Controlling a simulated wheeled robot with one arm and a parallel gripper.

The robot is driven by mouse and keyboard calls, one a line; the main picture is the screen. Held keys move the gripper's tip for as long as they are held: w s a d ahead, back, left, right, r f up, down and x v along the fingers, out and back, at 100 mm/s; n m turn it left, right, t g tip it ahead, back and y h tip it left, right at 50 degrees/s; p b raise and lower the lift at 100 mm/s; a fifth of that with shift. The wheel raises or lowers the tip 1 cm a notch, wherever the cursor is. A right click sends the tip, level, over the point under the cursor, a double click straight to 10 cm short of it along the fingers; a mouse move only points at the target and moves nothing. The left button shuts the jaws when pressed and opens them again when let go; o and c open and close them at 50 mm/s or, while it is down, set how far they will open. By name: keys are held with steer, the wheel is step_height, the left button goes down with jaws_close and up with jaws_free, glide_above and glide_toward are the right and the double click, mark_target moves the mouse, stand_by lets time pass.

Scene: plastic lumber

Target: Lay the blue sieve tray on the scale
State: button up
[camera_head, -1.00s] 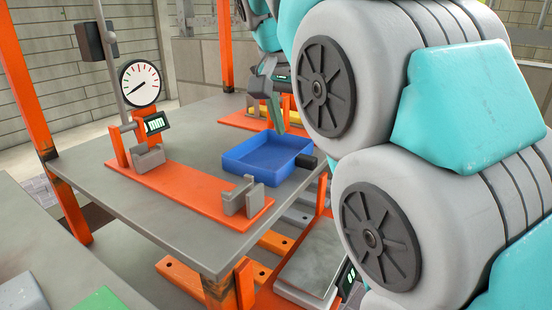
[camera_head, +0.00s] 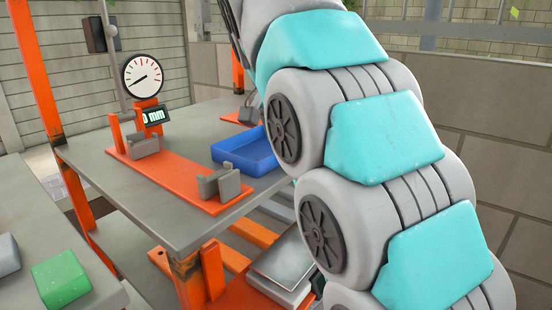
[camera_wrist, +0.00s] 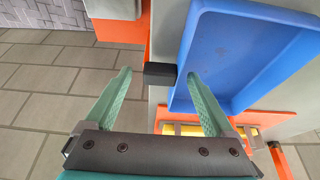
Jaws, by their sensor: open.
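The blue sieve tray (camera_head: 247,150) lies on the grey table top, partly hidden by my arm in the head view. In the wrist view the blue tray (camera_wrist: 245,50) fills the upper right, and its short black handle (camera_wrist: 160,73) points left. My gripper (camera_wrist: 159,76) is open, with one green finger on each side of the handle's end. I cannot tell whether the fingers touch it. The scale (camera_head: 285,263), with a flat grey plate, stands low beside the table and is partly covered by my arm.
An orange base (camera_head: 180,180) with grey holders runs along the table, with a round dial gauge (camera_head: 143,75) on a post behind it. An orange-and-yellow object (camera_wrist: 190,129) lies near the tray. A green block (camera_head: 60,280) sits on another surface at lower left.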

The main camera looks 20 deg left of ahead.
steer(key=shift+r, duration=0.1)
jaws_close()
stand_by(0.6)
